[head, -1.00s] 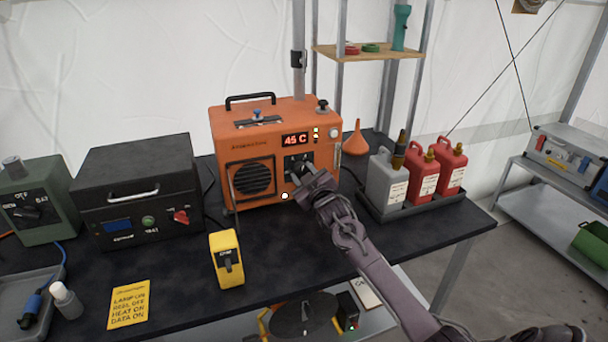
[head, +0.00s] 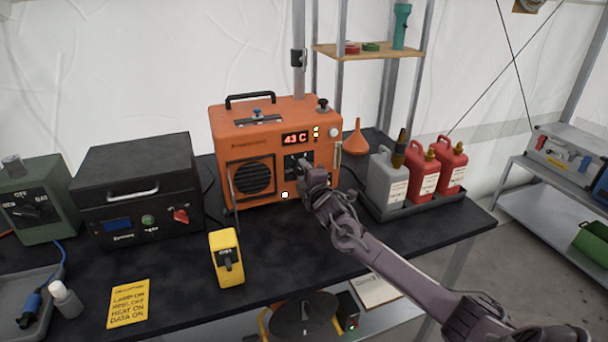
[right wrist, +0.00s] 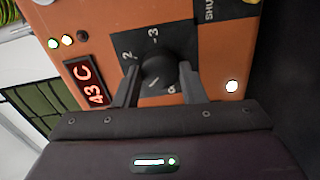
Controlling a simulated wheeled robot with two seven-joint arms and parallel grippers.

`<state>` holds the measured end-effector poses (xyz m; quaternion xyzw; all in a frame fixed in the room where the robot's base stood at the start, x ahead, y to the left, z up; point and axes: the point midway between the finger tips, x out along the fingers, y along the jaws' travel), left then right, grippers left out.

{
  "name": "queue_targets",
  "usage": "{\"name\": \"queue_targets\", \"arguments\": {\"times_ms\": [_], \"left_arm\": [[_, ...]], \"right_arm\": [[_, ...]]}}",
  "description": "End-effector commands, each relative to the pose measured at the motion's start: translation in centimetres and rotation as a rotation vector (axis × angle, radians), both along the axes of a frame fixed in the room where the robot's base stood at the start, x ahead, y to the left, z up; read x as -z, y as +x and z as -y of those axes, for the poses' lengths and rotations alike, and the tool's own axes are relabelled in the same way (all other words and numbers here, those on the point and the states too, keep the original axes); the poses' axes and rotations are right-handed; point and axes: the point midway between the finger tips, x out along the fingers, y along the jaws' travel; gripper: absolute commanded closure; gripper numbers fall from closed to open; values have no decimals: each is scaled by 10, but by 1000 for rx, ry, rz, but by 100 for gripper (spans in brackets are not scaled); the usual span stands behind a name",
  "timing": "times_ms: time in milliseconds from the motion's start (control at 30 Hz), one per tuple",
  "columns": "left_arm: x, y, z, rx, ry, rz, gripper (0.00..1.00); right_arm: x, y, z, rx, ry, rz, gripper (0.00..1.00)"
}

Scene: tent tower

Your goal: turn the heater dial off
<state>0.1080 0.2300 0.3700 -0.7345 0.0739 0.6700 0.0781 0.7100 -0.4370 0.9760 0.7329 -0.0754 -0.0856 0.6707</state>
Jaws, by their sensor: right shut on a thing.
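The orange heater (head: 240,140) stands at the back of the dark table. Its red display (head: 296,138) reads 43 C. The heater dial (right wrist: 158,70) is a dark round knob on a black plate with white marks. My right gripper (right wrist: 160,85) is shut on the dial, one finger on each side. In the head view my right gripper (head: 313,182) is at the heater's front and hides most of the dial. The dial's exact setting is hard to read. My left gripper is not in view.
A black box (head: 140,190) with a red knob stands left of the heater. A yellow handheld device (head: 226,258) and a yellow note (head: 128,303) are in front. Red canisters (head: 452,168) and a grey one (head: 386,180) stand in a tray at right.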

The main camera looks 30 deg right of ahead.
Motion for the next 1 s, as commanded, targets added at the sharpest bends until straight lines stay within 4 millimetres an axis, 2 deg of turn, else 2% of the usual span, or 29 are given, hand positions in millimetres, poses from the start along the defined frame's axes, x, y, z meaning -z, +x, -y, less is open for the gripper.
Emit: {"name": "queue_targets", "arguments": {"times_ms": [600, 1000], "left_arm": [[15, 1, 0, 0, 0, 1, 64], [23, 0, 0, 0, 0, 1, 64]], "right_arm": [[3, 0, -2, -4, -561, -137, 86], [4, 0, -2, -5, -798, -195, 86]]}}
